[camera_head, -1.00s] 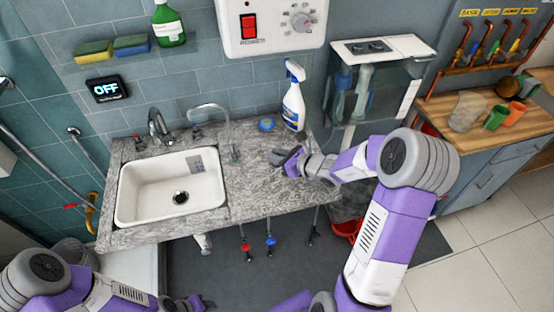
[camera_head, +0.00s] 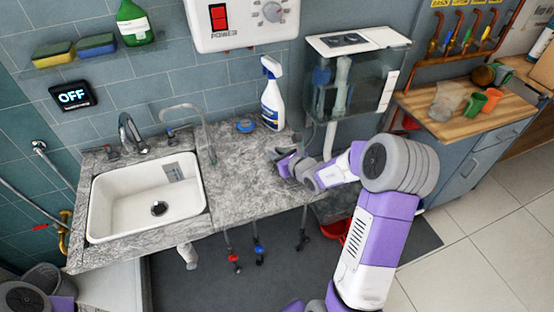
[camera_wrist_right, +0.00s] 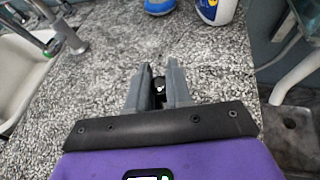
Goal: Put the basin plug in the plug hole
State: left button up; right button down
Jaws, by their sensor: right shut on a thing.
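My right gripper (camera_head: 282,160) is over the right part of the grey stone counter. In the right wrist view its fingers (camera_wrist_right: 158,92) are close together around a small dark thing with a bright spot, probably the basin plug (camera_wrist_right: 158,88); most of it is hidden by the fingers. The white basin (camera_head: 120,213) is set in the counter to the left, apart from the gripper. Its dark round plug hole (camera_head: 159,208) shows uncovered in the basin floor. My left gripper is not in view.
A tall curved tap (camera_head: 207,130) stands between basin and gripper. A spray bottle (camera_head: 272,95) and a blue round thing (camera_head: 246,126) stand at the counter's back. A clear tank (camera_head: 350,85) hangs at right. Counter between tap and gripper is clear.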

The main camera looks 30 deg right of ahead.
jog(key=shift+f, duration=0.7)
jog(key=shift+f, duration=0.15)
jog(key=c, duration=1)
grip_release()
jog(key=shift+c, duration=0.2)
